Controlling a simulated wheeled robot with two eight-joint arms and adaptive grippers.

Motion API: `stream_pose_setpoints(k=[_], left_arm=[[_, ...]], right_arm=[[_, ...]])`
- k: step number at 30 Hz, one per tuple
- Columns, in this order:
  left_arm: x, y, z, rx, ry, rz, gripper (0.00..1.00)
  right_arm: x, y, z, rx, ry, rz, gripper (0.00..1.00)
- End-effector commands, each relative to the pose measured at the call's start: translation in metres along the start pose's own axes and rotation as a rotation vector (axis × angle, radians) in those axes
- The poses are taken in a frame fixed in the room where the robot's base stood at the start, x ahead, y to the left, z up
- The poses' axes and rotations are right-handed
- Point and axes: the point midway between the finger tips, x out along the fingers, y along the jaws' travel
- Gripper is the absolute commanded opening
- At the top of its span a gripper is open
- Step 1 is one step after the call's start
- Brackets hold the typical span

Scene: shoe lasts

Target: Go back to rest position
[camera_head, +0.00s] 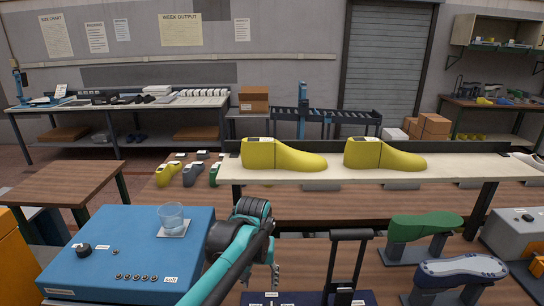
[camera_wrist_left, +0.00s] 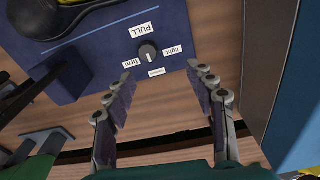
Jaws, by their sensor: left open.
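My left gripper (camera_wrist_left: 166,84) is open and empty in the left wrist view, its two fingers apart over the brown tabletop, close to a dark blue base with a knob (camera_wrist_left: 147,53) and labels reading PULL, light and firm. In the head view my teal left arm rises from the bottom and bends at a dark joint; a small part of the gripper (camera_head: 275,278) shows beside the arm, left of the black stand. The rest of it is hidden. My right gripper is in neither view.
A blue box (camera_head: 130,235) with a glass (camera_head: 171,217) on it stands left. A raised white shelf (camera_head: 460,168) holds two yellow lasts (camera_head: 285,155). A black stand (camera_head: 345,262), a green last (camera_head: 425,226) and a dark last (camera_head: 462,268) stand right of my arm.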

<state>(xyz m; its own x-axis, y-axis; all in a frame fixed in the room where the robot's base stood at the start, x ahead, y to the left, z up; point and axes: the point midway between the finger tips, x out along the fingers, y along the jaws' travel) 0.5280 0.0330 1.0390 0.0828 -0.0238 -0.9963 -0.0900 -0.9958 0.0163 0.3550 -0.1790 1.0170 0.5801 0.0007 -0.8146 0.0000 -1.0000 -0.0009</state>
Motion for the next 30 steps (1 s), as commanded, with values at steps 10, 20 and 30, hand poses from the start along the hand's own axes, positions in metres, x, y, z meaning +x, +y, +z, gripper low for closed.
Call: stream_pose_setpoints(k=[10,20,30], left_arm=[[-0.028,-0.083,0.102,-0.049,0.281,0.005,0.55],[-0.003,-0.123,0.176,-0.077,0.496,-0.037,0.55],[0.005,-0.129,0.186,-0.079,0.536,-0.048,0.55]], right_arm=[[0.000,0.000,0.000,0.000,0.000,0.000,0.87],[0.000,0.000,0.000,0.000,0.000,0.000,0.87],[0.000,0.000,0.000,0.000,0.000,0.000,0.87]])
